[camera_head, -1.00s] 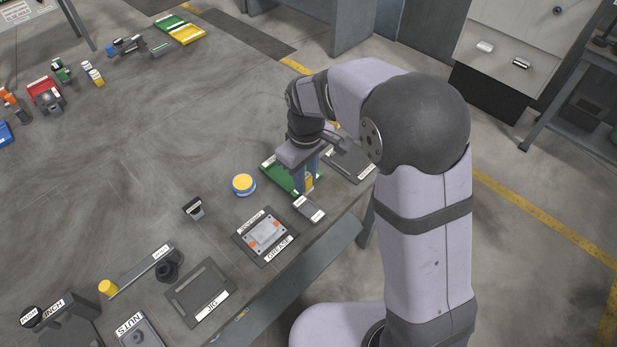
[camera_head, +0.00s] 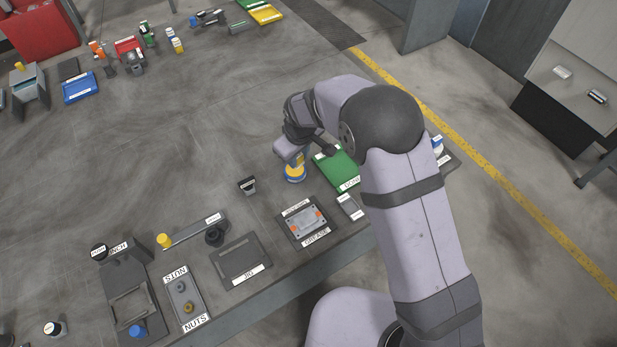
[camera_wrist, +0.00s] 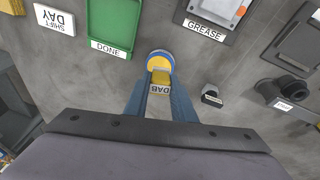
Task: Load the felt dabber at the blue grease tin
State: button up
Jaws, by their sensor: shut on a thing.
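The blue grease tin (camera_head: 295,175) with its yellow top stands on the grey bench, left of the green tray. My gripper (camera_head: 294,159) is right above the tin. In the wrist view the gripper (camera_wrist: 160,92) is shut on the felt dabber (camera_wrist: 160,89), a yellow block labelled DAB, between its blue fingers. The tin also shows in the wrist view (camera_wrist: 159,59), just beyond the dabber's end. The dabber's tip overlaps the tin in the picture. I cannot tell whether they touch.
The green DONE tray (camera_head: 336,171) is close on the right. A plate marked GREASE (camera_head: 305,222) with a metal part lies nearer the bench edge. A small dark labelled stand (camera_head: 247,186) is on the left. The bench beyond the tin is clear.

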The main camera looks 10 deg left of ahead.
jog(key=shift+w+a+r+m+t, duration=0.3)
jog(key=shift+w+a+m+t, duration=0.1)
jog(key=shift+w+a+m, duration=0.4)
jog(key=shift+w+r+m, duration=0.1)
jog(key=shift+m, duration=0.2)
jog(key=shift+a, duration=0.1)
jog(key=shift+f, duration=0.2)
jog(key=shift+f+b, duration=1.95)
jog(key=shift+f, duration=0.85)
jog(key=shift+f+b, duration=0.55)
jog(key=shift+f, duration=0.05)
jog(key=shift+r+p, duration=2.35)
jog(key=shift+r, duration=1.25)
jog(key=shift+m+t+h, duration=0.3)
